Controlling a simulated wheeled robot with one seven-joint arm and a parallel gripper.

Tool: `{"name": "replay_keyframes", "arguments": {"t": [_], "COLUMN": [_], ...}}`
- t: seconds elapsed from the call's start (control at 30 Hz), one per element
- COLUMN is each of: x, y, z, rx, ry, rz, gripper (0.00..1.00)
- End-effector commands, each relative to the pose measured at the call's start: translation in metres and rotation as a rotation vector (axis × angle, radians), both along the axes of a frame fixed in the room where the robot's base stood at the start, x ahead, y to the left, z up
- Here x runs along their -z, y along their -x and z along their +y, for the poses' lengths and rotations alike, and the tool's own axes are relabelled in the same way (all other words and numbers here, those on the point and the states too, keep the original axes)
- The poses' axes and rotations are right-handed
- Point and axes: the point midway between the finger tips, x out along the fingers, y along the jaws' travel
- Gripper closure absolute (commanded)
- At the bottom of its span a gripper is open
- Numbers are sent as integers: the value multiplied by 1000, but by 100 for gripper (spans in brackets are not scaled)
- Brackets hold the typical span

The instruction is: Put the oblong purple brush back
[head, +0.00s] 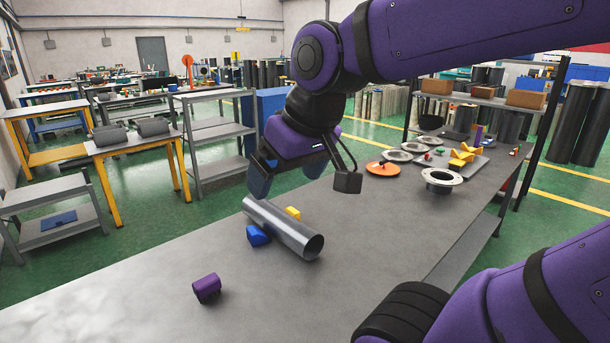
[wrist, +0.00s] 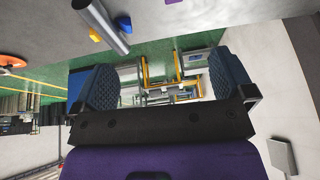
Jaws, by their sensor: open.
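A short purple piece (head: 207,288), likely the brush, lies alone on the grey table (head: 130,318) at the front left in the head view. Its bristles cannot be made out. A second, upright purple item (head: 478,134) stands far back on the right of the table, too small to identify. My gripper (head: 289,178) is open and empty, raised above the far-left table edge, behind the steel tube and well away from the near purple piece.
A steel tube (head: 283,228) lies between a blue block (head: 257,236) and a yellow block (head: 293,213). A flanged ring (head: 441,180), an orange disc (head: 383,168) and a tray area with yellow parts (head: 461,156) lie further right. The table's front middle is clear.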

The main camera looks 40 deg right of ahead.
Motion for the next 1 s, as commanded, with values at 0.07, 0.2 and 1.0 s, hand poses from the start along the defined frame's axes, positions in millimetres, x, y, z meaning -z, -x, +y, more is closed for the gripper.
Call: {"name": "replay_keyframes", "arguments": {"t": [0.07,0.2,1.0], "x": [-3,-5,-5], "y": [15,29,32], "z": [-3,-5,-6], "rx": [11,22,25], "ry": [20,43,48], "rz": [-20,-33,-35], "gripper": [0,0,0]}}
